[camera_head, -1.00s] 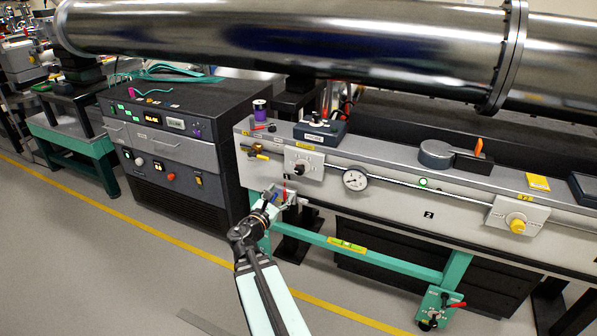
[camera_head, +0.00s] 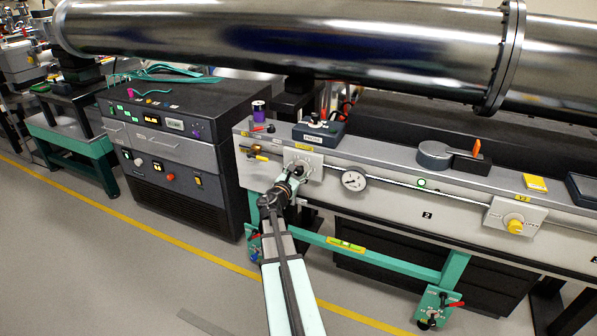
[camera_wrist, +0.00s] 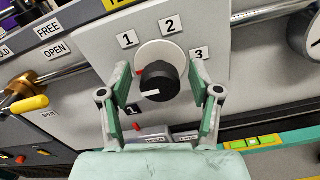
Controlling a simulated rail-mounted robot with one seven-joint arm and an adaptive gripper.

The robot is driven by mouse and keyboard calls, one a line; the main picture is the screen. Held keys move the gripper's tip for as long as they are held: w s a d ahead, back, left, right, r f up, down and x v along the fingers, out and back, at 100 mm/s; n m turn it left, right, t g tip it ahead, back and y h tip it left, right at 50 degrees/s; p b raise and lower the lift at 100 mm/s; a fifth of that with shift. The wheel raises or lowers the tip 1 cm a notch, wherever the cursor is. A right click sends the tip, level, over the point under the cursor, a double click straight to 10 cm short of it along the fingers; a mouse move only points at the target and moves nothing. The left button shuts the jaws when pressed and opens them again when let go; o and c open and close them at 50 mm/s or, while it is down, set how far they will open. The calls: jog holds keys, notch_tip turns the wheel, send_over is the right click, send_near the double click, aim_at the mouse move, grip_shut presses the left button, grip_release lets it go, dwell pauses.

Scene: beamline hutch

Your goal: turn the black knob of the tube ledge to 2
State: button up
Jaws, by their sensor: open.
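The black knob (camera_wrist: 158,83) sits on a round white dial on the tube ledge's pale plate (camera_wrist: 95,45). Labels 1, 2 and 3 are set around it, with 2 (camera_wrist: 171,25) above and 1 (camera_wrist: 128,39) at upper left. A white line on the knob's face points left and slightly down, not at 2. A red mark shows at the dial's left. My gripper (camera_wrist: 159,73) is open, with one finger on each side of the knob, apart from it as far as I see. In the head view my gripper (camera_head: 295,176) is at the plate and partly covers the knob.
A yellow-handled valve (camera_wrist: 28,104) is left of the plate. A pressure gauge (camera_head: 354,181) and a thin rail are to its right. A black control box (camera_head: 318,132) stands on the ledge above. A yellow knob (camera_head: 515,226) is farther right.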

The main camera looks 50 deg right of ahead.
jog(key=shift+d, duration=0.1)
jog(key=c, duration=1.1)
jog(key=shift+c, duration=0.2)
